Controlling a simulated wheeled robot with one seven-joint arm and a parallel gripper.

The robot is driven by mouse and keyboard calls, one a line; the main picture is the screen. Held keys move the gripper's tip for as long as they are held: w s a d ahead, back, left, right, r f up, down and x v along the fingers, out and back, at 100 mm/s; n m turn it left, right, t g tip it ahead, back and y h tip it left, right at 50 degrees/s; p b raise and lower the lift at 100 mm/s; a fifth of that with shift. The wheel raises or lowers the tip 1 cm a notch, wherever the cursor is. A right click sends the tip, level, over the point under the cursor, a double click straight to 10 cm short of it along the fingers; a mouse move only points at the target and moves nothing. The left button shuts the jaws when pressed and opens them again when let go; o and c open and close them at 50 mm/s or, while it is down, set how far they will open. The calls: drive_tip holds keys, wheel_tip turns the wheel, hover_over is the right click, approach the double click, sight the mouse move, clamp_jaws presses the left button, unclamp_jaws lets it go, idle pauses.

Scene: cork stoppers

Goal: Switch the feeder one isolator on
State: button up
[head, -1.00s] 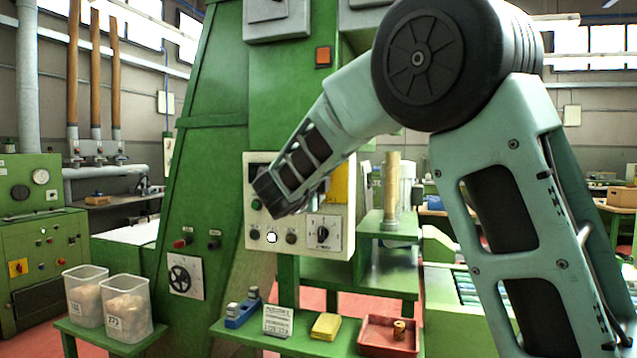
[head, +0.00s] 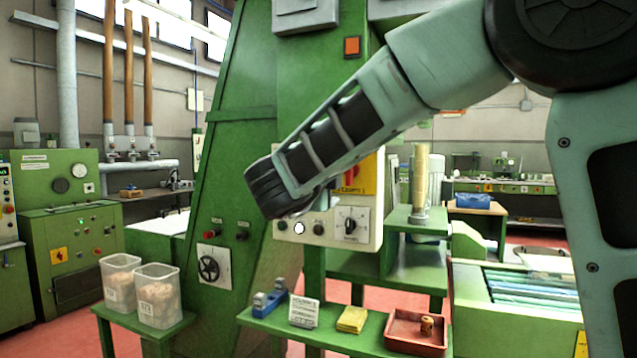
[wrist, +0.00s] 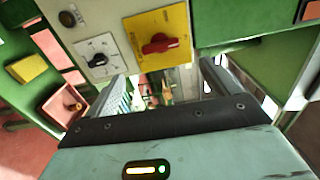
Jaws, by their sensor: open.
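The feeder one isolator is most likely the yellow plate (wrist: 172,22) with a red rotary handle (wrist: 158,44) on the cream control panel. In the head view the yellow plate (head: 368,172) is partly covered by my arm, with dark lettering low on it. The handle lies roughly across the plate in the wrist view; I cannot tell its on or off marks. My gripper (wrist: 163,72) is open and empty, its two fingers apart in front of the panel's lower edge. The handle appears just beyond the fingertips, apart from them. In the head view my arm hides most of the gripper.
A black rotary selector (wrist: 98,60) on a white plate sits beside the isolator. Below the panel, a green shelf (head: 270,322) holds a blue tool, a card, a yellow cloth and a red tray (head: 415,333). A wooden post (head: 421,180) stands at right.

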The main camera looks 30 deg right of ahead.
drive_tip(key=v, duration=0.7)
drive_tip(key=shift+b, duration=0.3)
